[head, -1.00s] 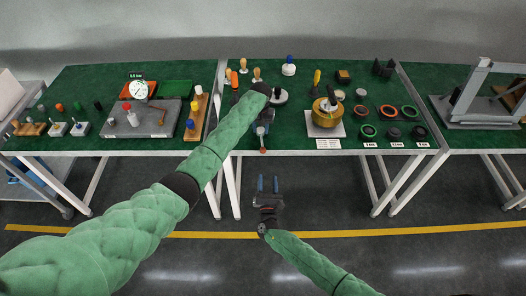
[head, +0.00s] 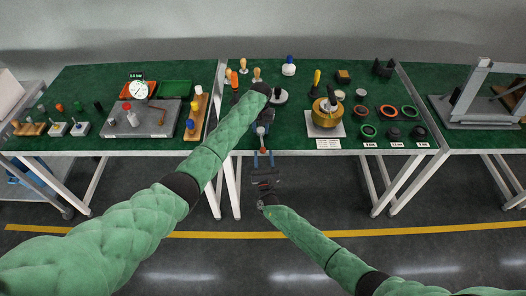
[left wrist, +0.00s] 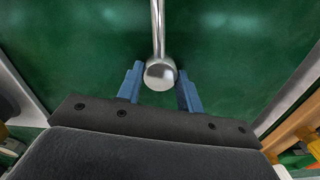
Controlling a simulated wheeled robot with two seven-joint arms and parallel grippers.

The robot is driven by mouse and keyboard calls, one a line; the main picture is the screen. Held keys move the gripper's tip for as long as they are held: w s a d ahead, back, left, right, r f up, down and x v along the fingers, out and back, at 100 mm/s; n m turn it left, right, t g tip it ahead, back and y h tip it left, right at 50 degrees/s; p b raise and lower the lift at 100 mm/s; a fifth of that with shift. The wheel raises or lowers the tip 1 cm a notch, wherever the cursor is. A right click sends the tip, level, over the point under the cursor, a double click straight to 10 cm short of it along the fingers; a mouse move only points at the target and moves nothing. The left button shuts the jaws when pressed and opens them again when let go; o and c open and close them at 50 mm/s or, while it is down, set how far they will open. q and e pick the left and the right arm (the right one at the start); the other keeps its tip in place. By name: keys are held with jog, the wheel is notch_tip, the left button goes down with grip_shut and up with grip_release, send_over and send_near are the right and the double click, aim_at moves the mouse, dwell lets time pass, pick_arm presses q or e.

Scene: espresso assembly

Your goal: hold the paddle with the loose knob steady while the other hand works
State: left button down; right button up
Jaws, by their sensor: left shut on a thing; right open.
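My left gripper (head: 264,127) is near the front edge of the middle table. In the left wrist view my left gripper (left wrist: 160,70) has its two blue fingers on either side of a shiny metal rod (left wrist: 158,30) with a rounded end (left wrist: 160,76). It is shut on this piece, apparently the paddle; the exact contact is hard to see. In the head view a small reddish knob (head: 262,150) shows at the table's front edge, in line with the left gripper. My right gripper (head: 263,158) is open, its fingertips around or just beside the knob; contact cannot be told.
A brass pot-like part (head: 326,112) stands on a white plate at the right of the middle table. Several dark rings and discs lie right of it. Wooden-handled tampers (head: 257,75) stand behind my left gripper. The floor in front is clear.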

jog(key=shift+x, duration=1.35)
grip_shut()
jog(key=m+h, duration=0.2)
jog(key=m, duration=0.1)
jog(key=m+h, duration=0.2)
jog(key=m, duration=0.2)
grip_release()
